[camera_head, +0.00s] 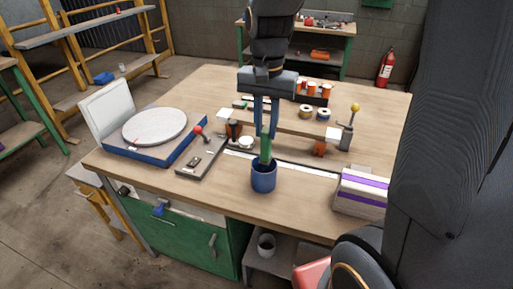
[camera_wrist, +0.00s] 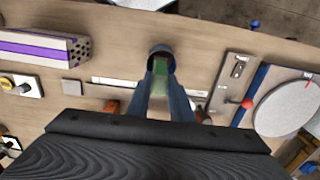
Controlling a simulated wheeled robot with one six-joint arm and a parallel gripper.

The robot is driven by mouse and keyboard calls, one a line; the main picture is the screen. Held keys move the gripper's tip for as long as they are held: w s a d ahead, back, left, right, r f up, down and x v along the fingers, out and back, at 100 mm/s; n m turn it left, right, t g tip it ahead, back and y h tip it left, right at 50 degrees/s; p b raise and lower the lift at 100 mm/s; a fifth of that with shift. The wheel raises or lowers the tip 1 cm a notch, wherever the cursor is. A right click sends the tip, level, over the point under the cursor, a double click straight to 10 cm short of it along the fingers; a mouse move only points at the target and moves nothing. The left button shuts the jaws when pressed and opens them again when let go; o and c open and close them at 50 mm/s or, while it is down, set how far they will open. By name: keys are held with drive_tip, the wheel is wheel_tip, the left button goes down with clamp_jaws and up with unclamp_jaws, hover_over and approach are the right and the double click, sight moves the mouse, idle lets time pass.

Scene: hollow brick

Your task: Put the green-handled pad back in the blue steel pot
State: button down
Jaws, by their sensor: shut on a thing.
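The blue steel pot (camera_head: 263,178) stands upright near the front edge of the table. The green-handled pad (camera_head: 266,147) stands up out of the pot's mouth; its lower end is hidden inside the pot. My gripper (camera_head: 266,134) points down above the pot, its blue fingers shut on the green handle. In the wrist view the green handle (camera_wrist: 160,77) lies between the two fingertips (camera_wrist: 161,72), with the pot's dark rim (camera_wrist: 160,50) just beyond.
A white-and-purple hollow brick (camera_head: 361,190) lies right of the pot. A grey plate with a red-knobbed lever (camera_head: 200,157) and a round-topped blue device (camera_head: 155,130) stand to the left. A rack with orange-capped jars (camera_head: 312,88) is behind.

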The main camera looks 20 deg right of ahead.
sight(264, 153)
drive_tip(key=f, duration=0.3)
drive_tip(key=w+f+p, duration=0.1)
drive_tip(key=f, duration=0.1)
drive_tip(key=shift+f, duration=0.15)
drive_tip(key=shift+f+p, duration=0.3)
drive_tip(key=shift+f, duration=2.15)
drive_tip(key=c, duration=1.6)
unclamp_jaws()
drive_tip(key=shift+c, duration=0.2)
drive_tip(key=shift+o, duration=0.3)
wheel_tip(264, 153, up, 12)
drive_tip(key=shift+f+b, duration=0.1)
drive_tip(key=shift+b, duration=0.6)
drive_tip(key=s+f+n+t, duration=0.1)
drive_tip(key=s+f+n, duration=0.6)
drive_tip(key=s+f, duration=0.1)
drive_tip(key=shift+s, duration=0.65)
